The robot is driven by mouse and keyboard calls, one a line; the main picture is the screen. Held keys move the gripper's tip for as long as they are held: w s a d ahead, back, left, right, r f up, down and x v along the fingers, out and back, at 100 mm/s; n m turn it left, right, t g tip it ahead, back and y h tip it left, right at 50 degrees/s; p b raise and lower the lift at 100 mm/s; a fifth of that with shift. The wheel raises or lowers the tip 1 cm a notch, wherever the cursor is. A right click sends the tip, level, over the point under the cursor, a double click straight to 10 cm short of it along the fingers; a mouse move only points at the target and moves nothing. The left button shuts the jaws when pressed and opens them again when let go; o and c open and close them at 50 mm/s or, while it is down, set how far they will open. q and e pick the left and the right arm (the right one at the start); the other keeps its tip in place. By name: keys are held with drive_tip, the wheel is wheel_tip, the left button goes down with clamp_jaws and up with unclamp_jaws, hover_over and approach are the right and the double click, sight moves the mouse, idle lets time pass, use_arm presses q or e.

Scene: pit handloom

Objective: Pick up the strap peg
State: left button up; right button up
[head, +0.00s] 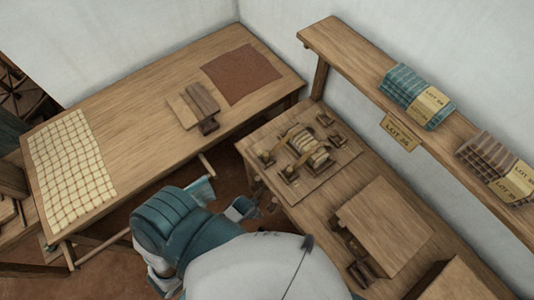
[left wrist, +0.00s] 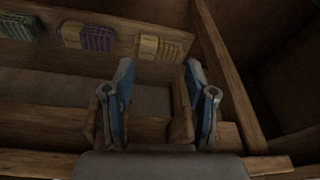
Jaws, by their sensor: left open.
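I cannot make out the strap peg with certainty in either view. In the left wrist view my left gripper (left wrist: 160,98) is open, with its two blue fingers apart and nothing clearly held between them. Dark wooden beams lie beyond and below the fingers. In the head view a teal and white arm of mine fills the lower middle, its end (head: 224,200) low in the gap between the long table and the right bench. Whatever lies under this arm is hidden. My right gripper cannot be made out.
The long table (head: 135,130) bears a checked cloth (head: 70,165), wooden blocks (head: 195,106) and a brown cloth (head: 241,75). The right bench (head: 312,208) carries a board of fittings (head: 303,150). A shelf (head: 345,60) holds labelled cloth bundles. Bundles (left wrist: 90,37) also show in the left wrist view.

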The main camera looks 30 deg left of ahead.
use_arm(q)
wheel_tip(320, 180, up, 14)
drive_tip(key=w+p, duration=0.2)
drive_tip(key=w+d+r+m+t+h, duration=0.1)
drive_tip(key=w+d+r+m+h, duration=0.1)
drive_tip(key=w+d+r+m, duration=0.4)
wheel_tip(320, 180, up, 11)
drive_tip(key=m+g+y, duration=0.2)
drive_tip(key=m+g, duration=0.2)
drive_tip(key=m, duration=2.5)
hover_over(265, 154)
drive_tip(key=f, duration=0.7)
drive_tip(key=f+p, duration=0.1)
drive_tip(key=f, duration=0.2)
drive_tip(key=shift+w+d+f, duration=0.15)
drive_tip(key=shift+d+f, duration=0.2)
drive_tip(key=shift+f, duration=0.05)
drive_tip(key=f, duration=0.6)
drive_tip(key=shift+a+p, duration=0.25)
drive_tip(key=shift+p, duration=0.15)
drive_tip(key=shift+r, duration=0.1)
drive_tip(key=c, duration=1)
use_arm(e)
drive_tip(key=r, duration=0.4)
drive_tip(key=shift+w+a+r, duration=0.1)
drive_tip(key=shift+a+r, duration=0.05)
drive_tip(key=shift+a, duration=0.05)
